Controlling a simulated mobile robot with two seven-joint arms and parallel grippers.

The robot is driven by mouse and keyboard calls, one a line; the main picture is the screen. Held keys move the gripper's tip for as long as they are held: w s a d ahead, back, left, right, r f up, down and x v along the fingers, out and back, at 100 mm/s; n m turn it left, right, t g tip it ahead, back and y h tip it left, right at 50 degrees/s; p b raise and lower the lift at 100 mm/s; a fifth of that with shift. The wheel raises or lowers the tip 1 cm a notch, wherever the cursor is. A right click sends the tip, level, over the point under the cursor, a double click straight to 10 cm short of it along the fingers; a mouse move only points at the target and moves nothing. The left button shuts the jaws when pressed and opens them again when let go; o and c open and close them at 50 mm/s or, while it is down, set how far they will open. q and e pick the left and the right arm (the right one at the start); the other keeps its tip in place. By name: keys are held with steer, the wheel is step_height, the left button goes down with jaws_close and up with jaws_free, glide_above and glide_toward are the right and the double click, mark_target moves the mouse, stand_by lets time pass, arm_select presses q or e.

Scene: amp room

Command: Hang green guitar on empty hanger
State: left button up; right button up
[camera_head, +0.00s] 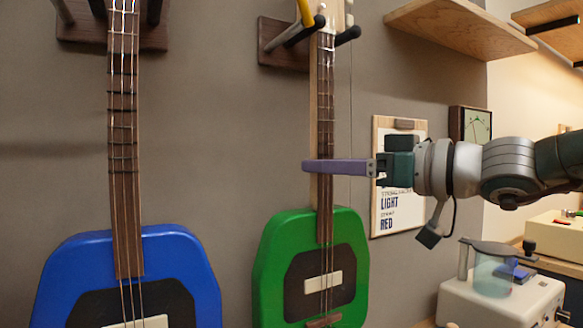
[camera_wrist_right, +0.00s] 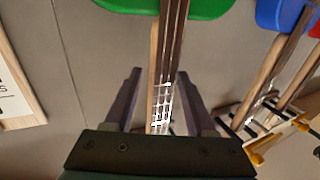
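The green guitar (camera_head: 272,262) is upright at the wall, below the right-hand hanger (camera_head: 283,52). Its neck (camera_head: 325,110) runs up by the black-tipped prongs; its top is cut off, so I cannot tell whether the hanger bears it. My right gripper (camera_head: 306,166) comes in from the right at mid-neck, one purple finger crossing the neck. In the right wrist view, my right gripper (camera_wrist_right: 160,73) has its fingers apart on either side of the neck (camera_wrist_right: 168,50), with gaps visible. The green body (camera_wrist_right: 192,6) shows at the top there. My left gripper is not in view.
A blue guitar (camera_head: 60,270) hangs at left below another hanger (camera_head: 75,30). A framed poster (camera_head: 383,215) is behind my right gripper. A wooden shelf (camera_head: 455,28) is above it. A white device (camera_head: 490,300) stands at lower right. Bare wall separates the guitars.

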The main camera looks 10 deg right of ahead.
steer(key=shift+o, duration=0.9)
steer(key=shift+f, duration=0.15)
steer(key=b+v, duration=0.1)
steer(key=v, duration=0.9)
steer(key=shift+a, duration=0.15)
